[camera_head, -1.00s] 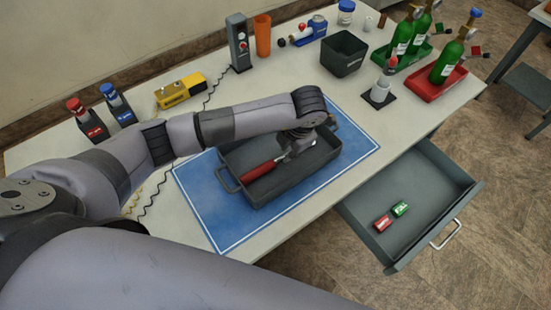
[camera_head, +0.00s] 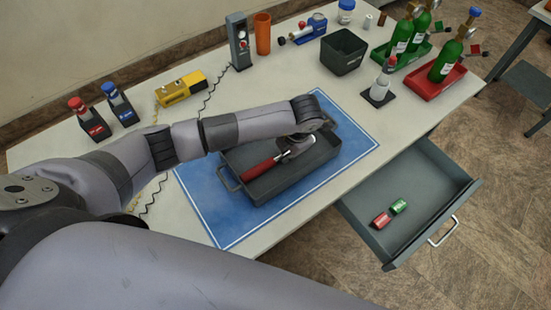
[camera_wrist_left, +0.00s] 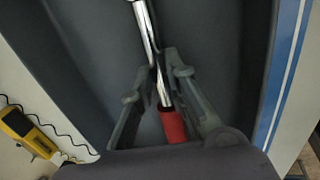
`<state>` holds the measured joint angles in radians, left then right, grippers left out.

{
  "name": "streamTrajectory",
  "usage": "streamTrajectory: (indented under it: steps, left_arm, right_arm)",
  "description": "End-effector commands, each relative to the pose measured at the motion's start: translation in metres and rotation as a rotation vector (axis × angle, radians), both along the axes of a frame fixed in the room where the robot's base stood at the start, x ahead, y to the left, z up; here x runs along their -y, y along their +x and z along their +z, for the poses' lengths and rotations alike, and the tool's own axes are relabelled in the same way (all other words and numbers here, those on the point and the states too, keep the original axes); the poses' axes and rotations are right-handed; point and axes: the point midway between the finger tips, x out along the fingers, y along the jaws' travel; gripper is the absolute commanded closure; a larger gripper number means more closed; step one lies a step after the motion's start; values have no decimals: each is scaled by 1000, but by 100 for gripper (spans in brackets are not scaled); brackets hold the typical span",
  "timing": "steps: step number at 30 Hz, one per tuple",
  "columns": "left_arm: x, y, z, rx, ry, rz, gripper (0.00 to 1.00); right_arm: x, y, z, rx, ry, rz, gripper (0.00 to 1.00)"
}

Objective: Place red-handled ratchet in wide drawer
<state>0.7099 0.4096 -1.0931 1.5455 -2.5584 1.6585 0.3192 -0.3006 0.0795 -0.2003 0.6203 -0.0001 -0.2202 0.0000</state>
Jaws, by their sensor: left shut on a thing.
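The red-handled ratchet (camera_head: 262,167) lies in a dark grey tray (camera_head: 297,177) on the blue mat. Its red handle points to the left in the head view. My left gripper (camera_head: 287,153) reaches down into the tray, shut on the ratchet's metal shaft just beyond the handle. The left wrist view shows the shaft (camera_wrist_left: 148,28) between the two fingers (camera_wrist_left: 160,78), with the red handle (camera_wrist_left: 173,126) below them. The wide drawer (camera_head: 405,205) is pulled open at the table's front right. My right gripper is not in view.
A red block (camera_head: 381,220) and a green block (camera_head: 399,206) lie in the drawer, with free room around them. Green cylinders (camera_head: 446,62) stand in trays at the back right. A dark bin (camera_head: 344,55) stands behind the mat. A yellow device (camera_head: 181,88) lies at the left.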

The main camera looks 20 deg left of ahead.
Motion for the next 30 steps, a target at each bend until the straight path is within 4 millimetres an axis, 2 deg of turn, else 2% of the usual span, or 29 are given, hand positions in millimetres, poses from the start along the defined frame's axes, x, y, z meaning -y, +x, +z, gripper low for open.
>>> streamTrajectory:
  steps: [17,23,30]
  left_arm:
    - [0,2,7,4,-2,0,100]
    - [0,2,31,7,-1,-3,100]
    - [0,3,86,11,-1,-3,100]
  right_arm:
    - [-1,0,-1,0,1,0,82]
    - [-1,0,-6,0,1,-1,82]
    - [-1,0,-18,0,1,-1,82]
